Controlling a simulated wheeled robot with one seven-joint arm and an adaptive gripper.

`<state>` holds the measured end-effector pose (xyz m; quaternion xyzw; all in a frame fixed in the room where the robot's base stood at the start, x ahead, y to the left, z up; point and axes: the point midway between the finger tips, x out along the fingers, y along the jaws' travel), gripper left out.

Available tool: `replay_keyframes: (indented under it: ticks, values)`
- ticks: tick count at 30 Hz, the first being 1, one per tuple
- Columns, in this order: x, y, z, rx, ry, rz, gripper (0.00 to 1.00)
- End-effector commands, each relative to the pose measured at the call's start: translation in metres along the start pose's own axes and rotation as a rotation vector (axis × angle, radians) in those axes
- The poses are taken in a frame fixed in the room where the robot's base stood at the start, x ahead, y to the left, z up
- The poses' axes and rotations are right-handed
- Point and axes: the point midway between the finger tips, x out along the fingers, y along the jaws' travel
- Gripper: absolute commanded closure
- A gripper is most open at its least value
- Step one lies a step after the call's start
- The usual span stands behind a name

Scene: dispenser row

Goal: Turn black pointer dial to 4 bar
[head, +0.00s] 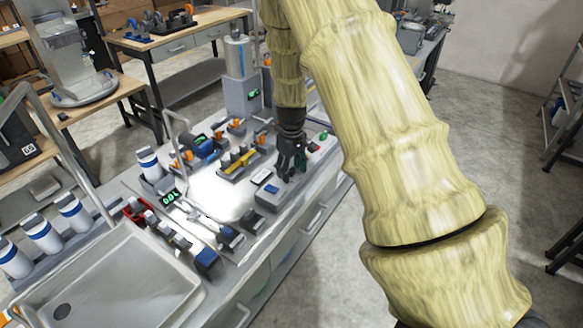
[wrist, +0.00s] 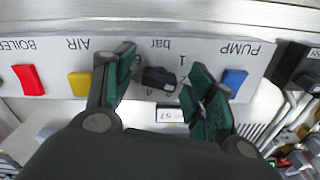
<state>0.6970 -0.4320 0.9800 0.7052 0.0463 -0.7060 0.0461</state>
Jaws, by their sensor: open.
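In the wrist view, the black pointer dial (wrist: 158,77) sits on a light grey panel (wrist: 52,55) whose lettering appears upside down. The dial lies roughly crosswise below the word "bar". Small numbers surround it, but I cannot tell which one the pointer marks. My gripper (wrist: 163,62) is open, with one green-padded finger on each side of the dial and a gap to it on both sides. The fingers hide parts of the scale. In the head view, my gripper (head: 290,172) points down over the grey bench unit; the dial is hidden there.
A red switch (wrist: 29,80) and a yellow switch (wrist: 79,83) are left of the dial, under BOILER and AIR. A blue switch (wrist: 235,80) under PUMP is close to the right finger. A metal sink (head: 120,275) is at the bench's near end.

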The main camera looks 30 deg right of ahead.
Motion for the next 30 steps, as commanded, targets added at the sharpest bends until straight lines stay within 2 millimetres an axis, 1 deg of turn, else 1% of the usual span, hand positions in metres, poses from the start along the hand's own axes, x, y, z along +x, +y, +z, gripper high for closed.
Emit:
replay_keyframes:
  ticks: [10,11,12,17,18,25,30]
  values:
    - [0.0027,-0.0001,0.0,0.0,0.0,0.0,0.45]
    - [0.0027,-0.0001,0.0,0.0,0.0,0.0,0.46]
    - [0.0027,-0.0001,0.0,0.0,0.0,0.0,0.54]
    - [0.0026,-0.0001,0.0001,0.0,0.0,0.0,0.83]
    - [0.0026,0.0,0.0001,0.0,0.0,0.0,0.9]
    - [0.0024,0.0001,0.0,0.011,0.0,0.0,0.9]
    - [0.0021,-0.0001,-0.0002,0.058,0.001,0.0,0.9]
